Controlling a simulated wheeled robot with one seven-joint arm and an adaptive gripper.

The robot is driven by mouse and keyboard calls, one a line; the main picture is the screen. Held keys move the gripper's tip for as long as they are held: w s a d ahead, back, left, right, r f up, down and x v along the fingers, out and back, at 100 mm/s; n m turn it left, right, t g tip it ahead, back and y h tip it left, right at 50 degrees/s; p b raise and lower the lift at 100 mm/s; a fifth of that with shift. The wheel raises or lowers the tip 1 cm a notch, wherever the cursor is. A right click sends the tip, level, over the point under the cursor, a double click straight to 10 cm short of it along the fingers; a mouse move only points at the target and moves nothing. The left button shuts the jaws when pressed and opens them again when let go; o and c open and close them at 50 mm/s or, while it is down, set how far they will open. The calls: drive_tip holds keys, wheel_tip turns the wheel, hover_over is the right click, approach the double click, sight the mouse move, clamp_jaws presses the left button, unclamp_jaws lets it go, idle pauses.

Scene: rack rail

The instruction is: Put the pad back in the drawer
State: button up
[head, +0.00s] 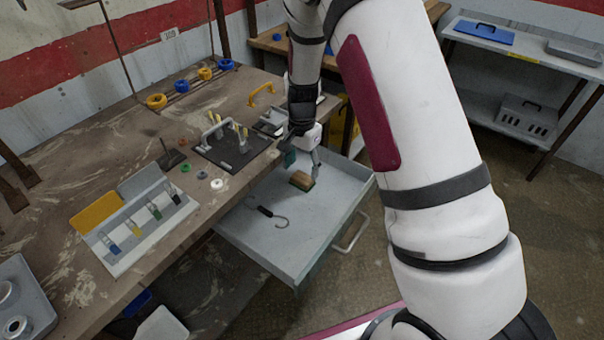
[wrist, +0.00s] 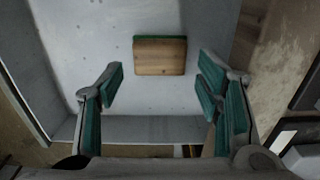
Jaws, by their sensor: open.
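The pad (head: 302,180) is a small block with a wooden-brown top and a green edge. It lies flat on the floor of the open grey drawer (head: 262,246), toward the back right part of it in the head view. In the wrist view the pad (wrist: 160,56) lies ahead of my gripper (wrist: 160,92), centred between the fingers. My gripper (head: 303,163) is open and empty over the drawer, with its green-lined fingers spread wide and apart from the pad.
A black-handled hook (head: 270,214) also lies in the drawer. The worn workbench (head: 60,250) carries a tool tray (head: 135,222), a dark plate with a handle (head: 226,147), and coloured rings (head: 157,101). A shelf (head: 530,52) stands at the right.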

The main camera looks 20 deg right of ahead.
sight(302, 178)
drive_tip(key=s+r+n+t, duration=0.1)
drive_tip(key=s+r, duration=0.2)
drive_tip(key=r, duration=0.6)
drive_tip(key=s+r+n, duration=0.1)
drive_tip(key=s+r, duration=0.2)
drive_tip(key=r, duration=0.6)
drive_tip(key=s+r+n+t, duration=0.1)
drive_tip(key=s+r+n, duration=0.3)
drive_tip(key=s, duration=0.9)
drive_tip(key=s+r+n+t, duration=0.1)
drive_tip(key=s+r+n, duration=0.3)
drive_tip(key=s, duration=0.9)
wheel_tip(302, 178, up, 3)
drive_tip(key=shift+d+f+n+t, duration=0.15)
drive_tip(key=shift+d+n+t, duration=0.05)
drive_tip(key=shift+n+t, duration=0.2)
wheel_tip(302, 178, up, 2)
drive_tip(key=shift+r+p, duration=0.15)
drive_tip(key=shift+p, duration=0.75)
